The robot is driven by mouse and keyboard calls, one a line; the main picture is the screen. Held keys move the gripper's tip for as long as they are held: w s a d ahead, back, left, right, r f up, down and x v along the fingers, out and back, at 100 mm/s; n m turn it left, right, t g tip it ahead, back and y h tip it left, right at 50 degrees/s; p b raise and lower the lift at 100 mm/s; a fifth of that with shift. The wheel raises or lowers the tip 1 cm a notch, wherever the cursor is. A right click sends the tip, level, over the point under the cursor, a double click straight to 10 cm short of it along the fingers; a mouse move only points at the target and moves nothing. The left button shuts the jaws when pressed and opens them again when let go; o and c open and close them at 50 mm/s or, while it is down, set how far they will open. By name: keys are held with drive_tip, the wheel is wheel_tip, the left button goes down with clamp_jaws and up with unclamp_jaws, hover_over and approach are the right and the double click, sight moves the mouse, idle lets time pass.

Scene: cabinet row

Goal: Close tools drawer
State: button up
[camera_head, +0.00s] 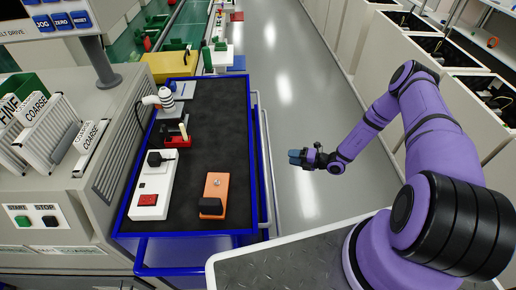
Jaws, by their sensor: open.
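My gripper (297,158) is at the end of my purple arm, in the air over the grey floor. It points left, is small in view and holds nothing that I can see. At the right is a row of pale cabinets (385,62) with several open-topped compartments that look like pulled-out drawers. The nearest one (468,118) has dark contents with small coloured items; another (409,51) is behind it. No labels are readable there, so I cannot tell which is the tools drawer. My gripper is well left of them, touching none. My arm hides part of the nearest cabinet.
A blue-framed cart (225,120) with a black mat stands left of my gripper, bearing a white device (150,190) and an orange one (215,190). A grey machine (50,140) is at the far left. The aisle floor (285,60) is clear.

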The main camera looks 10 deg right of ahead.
sight(270, 153)
drive_tip(key=x, duration=1)
drive_tip(key=shift+w+a, duration=0.25)
drive_tip(key=shift+a, duration=0.1)
clamp_jaws()
drive_tip(key=shift+w+a, duration=0.15)
drive_tip(key=shift+a, duration=0.8)
drive_tip(key=shift+w+a, duration=0.2)
drive_tip(key=shift+a, duration=0.8)
drive_tip(key=shift+d+f, duration=0.1)
drive_tip(key=shift+d, duration=0.05)
unclamp_jaws()
